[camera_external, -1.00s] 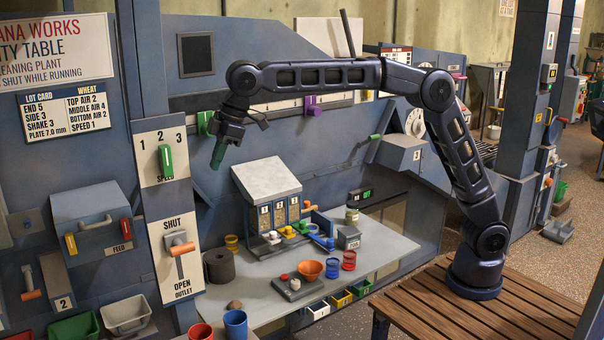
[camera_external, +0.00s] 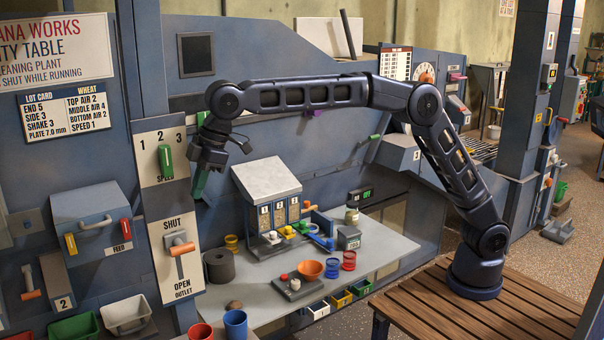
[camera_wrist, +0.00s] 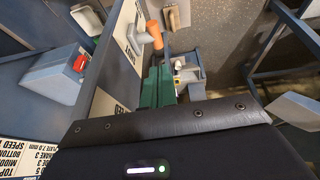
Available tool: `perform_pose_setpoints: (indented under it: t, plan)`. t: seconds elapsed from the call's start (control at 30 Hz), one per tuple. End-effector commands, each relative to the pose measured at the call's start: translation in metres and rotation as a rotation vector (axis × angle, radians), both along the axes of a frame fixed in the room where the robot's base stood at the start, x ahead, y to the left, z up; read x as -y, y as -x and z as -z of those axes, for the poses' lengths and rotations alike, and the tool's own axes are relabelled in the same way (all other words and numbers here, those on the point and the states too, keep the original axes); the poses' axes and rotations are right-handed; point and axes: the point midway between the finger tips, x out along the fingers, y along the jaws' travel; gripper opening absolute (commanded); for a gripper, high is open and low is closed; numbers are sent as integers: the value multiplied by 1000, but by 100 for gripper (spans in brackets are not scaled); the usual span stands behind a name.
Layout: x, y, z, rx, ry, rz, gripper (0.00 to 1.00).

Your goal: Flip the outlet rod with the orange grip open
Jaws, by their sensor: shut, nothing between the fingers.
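The outlet rod with the orange grip (camera_external: 181,249) is on the white SHUT/OPEN OUTLET panel (camera_external: 166,235). It is at the upper part of that panel, just under the word SHUT. In the wrist view the orange grip (camera_wrist: 154,35) sticks out from the panel, beyond my fingertips. My gripper (camera_external: 198,190) points down, with its green fingers shut and empty. It hangs above and to the right of the grip, apart from it. The green fingers also show in the wrist view (camera_wrist: 155,82).
Above is the speed panel with a green handle (camera_external: 165,161). A feed box (camera_external: 88,218) and another orange grip (camera_external: 31,295) are to the left. A table (camera_external: 372,247) with a grey cylinder (camera_external: 219,266) and small parts stands to the right below.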

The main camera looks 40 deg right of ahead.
Motion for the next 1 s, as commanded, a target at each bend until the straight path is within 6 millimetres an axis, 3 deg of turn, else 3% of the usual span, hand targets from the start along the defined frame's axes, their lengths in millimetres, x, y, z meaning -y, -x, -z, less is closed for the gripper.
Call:
perform_pose_setpoints:
  t: [0.6, 0.8, 1.0]
  plan:
    - [-34, -10, 97, 0, 2, 0, 0]
    - [-37, -13, 114, 0, 2, -1, 0]
    - [-38, -14, 117, 0, 1, 0, 0]
